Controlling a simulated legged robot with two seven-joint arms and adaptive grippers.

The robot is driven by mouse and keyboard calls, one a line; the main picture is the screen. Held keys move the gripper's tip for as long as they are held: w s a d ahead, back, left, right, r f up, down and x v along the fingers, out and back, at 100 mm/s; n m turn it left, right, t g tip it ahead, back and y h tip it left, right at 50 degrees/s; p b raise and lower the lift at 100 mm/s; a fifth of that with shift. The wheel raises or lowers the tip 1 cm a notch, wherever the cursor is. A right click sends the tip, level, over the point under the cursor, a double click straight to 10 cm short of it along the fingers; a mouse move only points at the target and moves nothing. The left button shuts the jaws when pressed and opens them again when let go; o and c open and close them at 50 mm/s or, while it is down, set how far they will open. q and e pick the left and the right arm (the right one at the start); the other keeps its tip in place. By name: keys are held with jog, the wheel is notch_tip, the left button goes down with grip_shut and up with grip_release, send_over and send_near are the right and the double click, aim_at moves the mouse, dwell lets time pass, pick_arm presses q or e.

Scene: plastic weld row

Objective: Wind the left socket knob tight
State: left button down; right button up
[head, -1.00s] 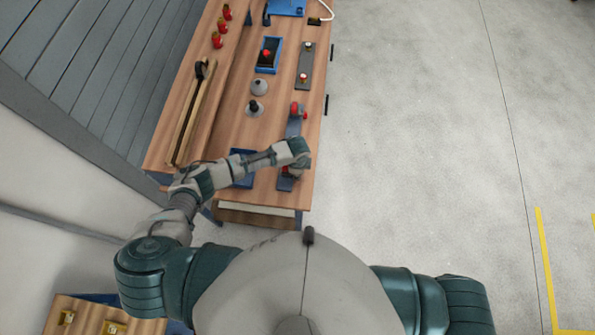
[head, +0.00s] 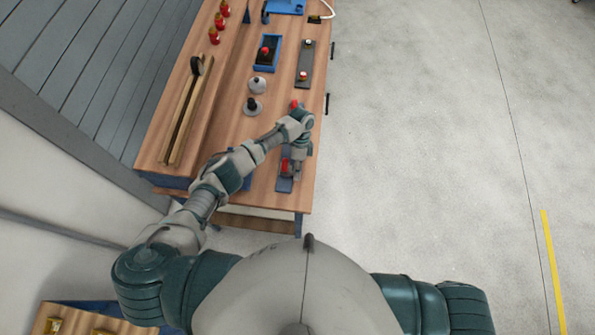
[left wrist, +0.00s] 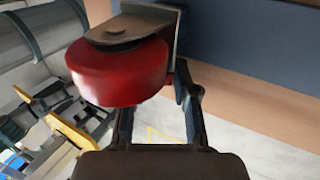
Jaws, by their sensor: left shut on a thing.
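A near red knob (head: 285,165) sits on a dark plate (head: 284,184) at the near right end of the bench. My left arm reaches over from the left, and my left gripper (head: 295,170) points back toward me, shut on this knob. In the left wrist view the red knob (left wrist: 120,75) is large, under a grey metal bracket (left wrist: 150,20). The gripper's dark fingers (left wrist: 158,105) reach up to it; the knob hides part of them. A second red knob (head: 294,104) shows farther along, beyond my wrist. My right gripper is out of view.
Open floor (head: 430,130) lies to the right.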

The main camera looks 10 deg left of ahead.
pick_arm(q)
jog(key=shift+d, duration=0.1)
jog(key=c, duration=1)
grip_release()
jog(key=shift+c, duration=0.2)
jog(key=shift+o, duration=0.9)
jog(key=shift+w+d, duration=0.1)
jog(key=shift+w, duration=0.05)
jog(key=v, duration=1.2)
jog(key=shift+w+f, duration=0.1)
